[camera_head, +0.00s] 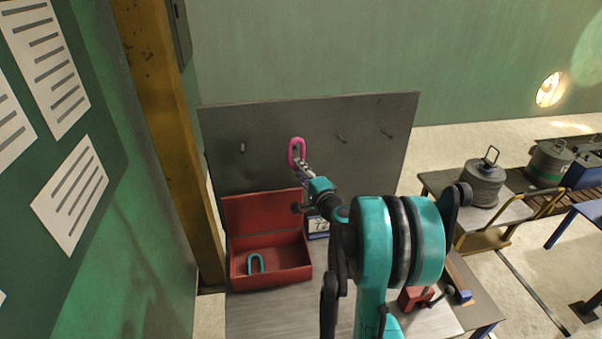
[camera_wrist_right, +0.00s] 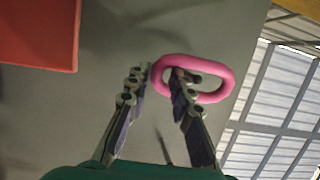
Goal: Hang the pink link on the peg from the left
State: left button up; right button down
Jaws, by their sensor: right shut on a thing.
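The pink link (camera_head: 297,152) is a rounded oblong ring, held upright in front of the grey board (camera_head: 225,125). My right gripper (camera_head: 301,167) is shut on it. In the right wrist view, the fingers (camera_wrist_right: 160,88) pinch one side of the pink link (camera_wrist_right: 210,98), with one finger inside its opening. Bare pegs show on the board: a left one (camera_head: 242,148), one right of the link (camera_head: 341,137) and one at far right (camera_head: 387,133). A thin peg (camera_wrist_right: 163,148) shows between the fingers in the wrist view. I cannot tell whether the link touches the board. My left gripper is not in view.
An open red box (camera_head: 270,278) below the board holds a teal link (camera_head: 256,263). A yellow post (camera_head: 172,130) stands at left. A red block-like object (camera_head: 412,298) lies on the bench at right. A side table (camera_head: 510,213) carries a grey weight (camera_head: 484,187).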

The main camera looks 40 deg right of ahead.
jog(key=shift+w+d+f, duration=0.1)
jog(key=shift+w+d, duration=0.25)
jog(key=shift+w, duration=0.25)
jog(key=shift+w+d+f, duration=0.15)
jog(key=shift+w+d, duration=0.2)
jog(key=shift+w, duration=0.3)
jog(key=shift+w+d+f, duration=0.1)
jog(key=shift+w+d, duration=0.25)
jog(key=shift+w, duration=0.25)
jog(key=shift+w+d+f+b, duration=0.3)
jog(key=shift+w+f+b, duration=0.3)
jog(key=shift+b, duration=0.1)
jog(key=shift+r, duration=0.1)
jog(key=c, duration=1.3)
grip_release()
jog(key=shift+o, duration=0.2)
jog(key=shift+s, duration=0.1)
jog(key=v, duration=1.2)
jog(key=shift+a, duration=0.1)
